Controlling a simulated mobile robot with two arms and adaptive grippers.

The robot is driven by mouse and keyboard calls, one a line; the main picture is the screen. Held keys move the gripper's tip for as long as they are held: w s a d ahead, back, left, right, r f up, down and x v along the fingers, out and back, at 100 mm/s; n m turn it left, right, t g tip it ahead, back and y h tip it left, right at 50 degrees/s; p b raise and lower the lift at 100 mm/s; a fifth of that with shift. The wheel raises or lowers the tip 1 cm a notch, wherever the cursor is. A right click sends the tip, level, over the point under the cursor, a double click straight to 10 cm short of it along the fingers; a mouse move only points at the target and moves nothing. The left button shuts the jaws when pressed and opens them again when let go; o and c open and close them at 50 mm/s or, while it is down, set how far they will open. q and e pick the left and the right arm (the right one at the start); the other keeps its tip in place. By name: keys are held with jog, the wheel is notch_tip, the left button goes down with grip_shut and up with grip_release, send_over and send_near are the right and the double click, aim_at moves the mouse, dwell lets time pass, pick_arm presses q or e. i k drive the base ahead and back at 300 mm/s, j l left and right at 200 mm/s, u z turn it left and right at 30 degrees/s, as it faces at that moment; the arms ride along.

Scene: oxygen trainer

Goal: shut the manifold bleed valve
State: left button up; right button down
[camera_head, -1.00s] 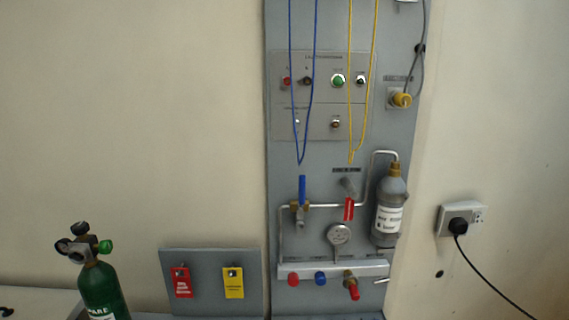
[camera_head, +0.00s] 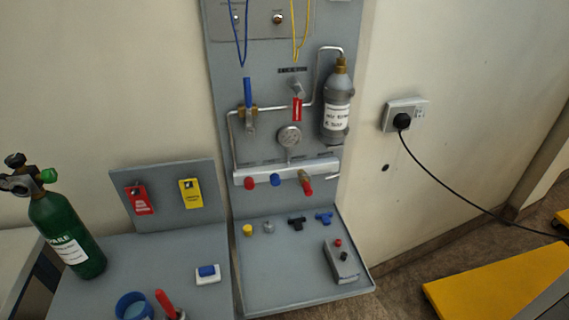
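The white manifold bar (camera_head: 262,177) runs across the lower part of the grey panel. It carries a red knob (camera_head: 249,182), a blue knob (camera_head: 275,180) and a brass fitting with a red handle (camera_head: 306,184) that points down. A small silver lever (camera_head: 332,177) sticks out at the bar's right end. I cannot tell which of these is the bleed valve. Above the bar are a round gauge (camera_head: 289,137), a valve with an upright blue handle (camera_head: 247,92) and a red tag (camera_head: 297,109) hanging below a grey knob. Neither gripper is in view.
A grey bottle (camera_head: 337,117) stands right of the gauge. A shelf (camera_head: 275,289) below holds small caps, fittings and a grey box (camera_head: 341,262). A green cylinder (camera_head: 66,232) is at left. A black cable (camera_head: 452,190) hangs at right, above yellow slabs (camera_head: 495,285).

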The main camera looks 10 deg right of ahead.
aim_at(331, 175)
jog(key=i+l, duration=0.15)
jog(key=l, duration=0.2)
jog(key=i+l, duration=0.15)
jog(key=l, duration=0.15)
jog(key=i+l, duration=0.15)
jog(key=l, duration=0.2)
jog(key=i+l, duration=0.15)
jog(key=l, duration=0.2)
jog(key=u, duration=0.05)
